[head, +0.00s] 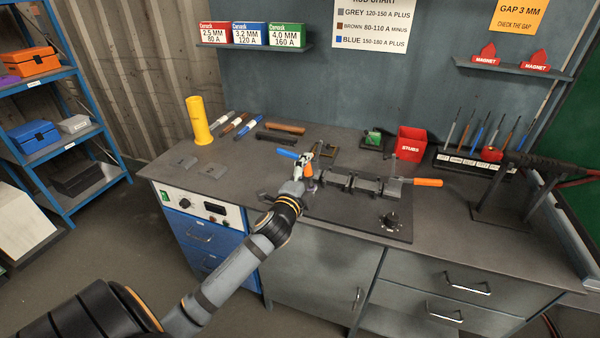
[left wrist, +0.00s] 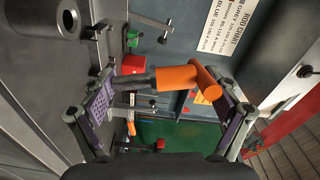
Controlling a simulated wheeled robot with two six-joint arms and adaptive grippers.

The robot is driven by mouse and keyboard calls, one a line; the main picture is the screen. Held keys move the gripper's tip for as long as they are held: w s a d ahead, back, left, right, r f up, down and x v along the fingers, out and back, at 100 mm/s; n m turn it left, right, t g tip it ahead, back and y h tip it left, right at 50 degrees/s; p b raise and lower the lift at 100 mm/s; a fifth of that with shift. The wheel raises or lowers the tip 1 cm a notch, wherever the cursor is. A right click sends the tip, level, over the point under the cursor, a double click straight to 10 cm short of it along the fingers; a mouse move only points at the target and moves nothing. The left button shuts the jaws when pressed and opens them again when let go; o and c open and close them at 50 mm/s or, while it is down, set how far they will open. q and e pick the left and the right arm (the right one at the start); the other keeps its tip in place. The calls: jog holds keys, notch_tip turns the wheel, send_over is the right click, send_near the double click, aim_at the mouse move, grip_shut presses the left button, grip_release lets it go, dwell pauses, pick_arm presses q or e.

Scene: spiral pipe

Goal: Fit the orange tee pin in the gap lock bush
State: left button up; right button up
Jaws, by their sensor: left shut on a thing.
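The orange tee pin (left wrist: 178,79) lies across between the two finger pads of my left gripper (left wrist: 163,98) in the left wrist view. Its orange crossbar is by the right pad and its dark shank reaches toward the left pad. In the head view the pin (head: 307,170) is a small orange patch at my left gripper (head: 309,174), just left of the grey pipe fixture (head: 360,186). A grey hollow cylinder (left wrist: 68,20) with a dark bore shows at upper left in the wrist view. I cannot tell whether it is the gap lock bush. My right gripper is out of view.
An orange handle (head: 428,182) sticks out right of the fixture, and a blue handle (head: 288,153) lies close behind my gripper. A red stubs bin (head: 411,145) and tool rack (head: 478,160) stand behind. A yellow cylinder (head: 198,122) stands at left. The bench's front left is mostly clear.

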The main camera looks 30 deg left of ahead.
pick_arm(q)
jog(key=a+r+y, duration=0.1)
jog(key=w+a+r+y, duration=0.1)
jog(key=a, duration=0.1)
jog(key=a+y+b, duration=0.1)
jog(key=shift+w+a+r+m+g+y, duration=0.2)
jog(key=shift+w+r+m+g+y, duration=0.1)
jog(key=shift+r+g+y, duration=0.1)
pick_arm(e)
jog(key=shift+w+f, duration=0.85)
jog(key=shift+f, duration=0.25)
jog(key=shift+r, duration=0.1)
